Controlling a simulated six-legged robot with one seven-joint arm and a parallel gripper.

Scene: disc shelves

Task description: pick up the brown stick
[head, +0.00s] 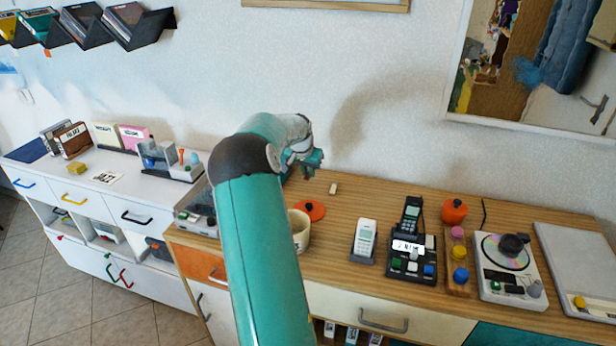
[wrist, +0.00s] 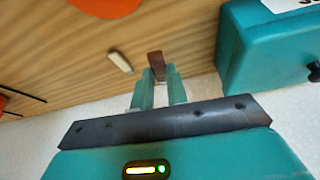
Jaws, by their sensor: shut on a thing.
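The brown stick (wrist: 155,58) shows in the wrist view, between the tips of my gripper's two teal fingers (wrist: 160,80). My gripper is shut on it. The stick's end sticks out past the fingertips, over the wooden top; I cannot tell whether it touches the wood. In the head view my gripper (head: 312,162) is above the back left part of the wooden cabinet top, near the wall, and the stick cannot be made out there.
A small cream block (head: 333,188) lies close by on the wooden top (head: 345,205). An orange disc (head: 310,209) and a cup (head: 299,230) are nearer the front. A teal box (wrist: 262,55) stands beside my gripper. Phones (head: 364,240) and a disc player (head: 508,268) stand to the right.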

